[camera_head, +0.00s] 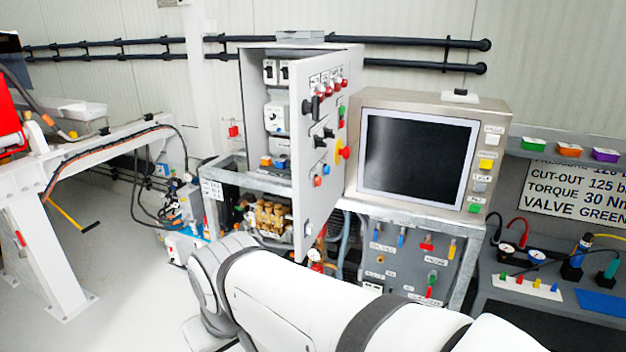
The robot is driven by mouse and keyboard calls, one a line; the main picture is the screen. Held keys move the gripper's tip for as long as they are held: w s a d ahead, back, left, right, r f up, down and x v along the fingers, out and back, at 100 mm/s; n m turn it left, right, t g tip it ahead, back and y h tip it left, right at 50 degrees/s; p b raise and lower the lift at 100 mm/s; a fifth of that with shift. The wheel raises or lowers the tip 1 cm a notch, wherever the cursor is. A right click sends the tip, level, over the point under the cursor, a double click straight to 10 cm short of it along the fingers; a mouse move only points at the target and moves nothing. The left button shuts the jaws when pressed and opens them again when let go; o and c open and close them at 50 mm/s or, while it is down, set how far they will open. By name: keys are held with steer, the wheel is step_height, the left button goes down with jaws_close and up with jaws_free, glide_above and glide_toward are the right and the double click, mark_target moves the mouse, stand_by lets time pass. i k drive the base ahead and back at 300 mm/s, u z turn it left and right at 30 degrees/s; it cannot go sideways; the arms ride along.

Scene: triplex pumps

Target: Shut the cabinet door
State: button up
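The grey cabinet door (326,165) stands wide open in the middle of the view. Its face carries switches, red and green buttons and a yellow-and-red knob. It swings out toward me from the right side of the open cabinet (254,105). Inside the cabinet, white and black electrical units show, and blue and orange parts sit lower down. My white arm crosses the bottom of the view, with its far end below the door. My gripper is not visible, and whether anything touches the door cannot be seen.
A monitor box (420,145) stands right of the door, above a panel of coloured valves (405,255). Brass pump parts (270,218) sit below the cabinet. A bench with gauges (550,290) is at right. A white frame (60,230) stands left, with clear floor (130,290) beside it.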

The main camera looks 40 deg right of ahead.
mark_target(312, 205)
steer(key=u, duration=0.05)
steer(key=k, duration=0.4)
steer(key=z, duration=1.15)
steer(key=i, duration=1)
steer(key=z, duration=1.1)
steer(key=k, duration=1.05)
steer(key=u, duration=1.05)
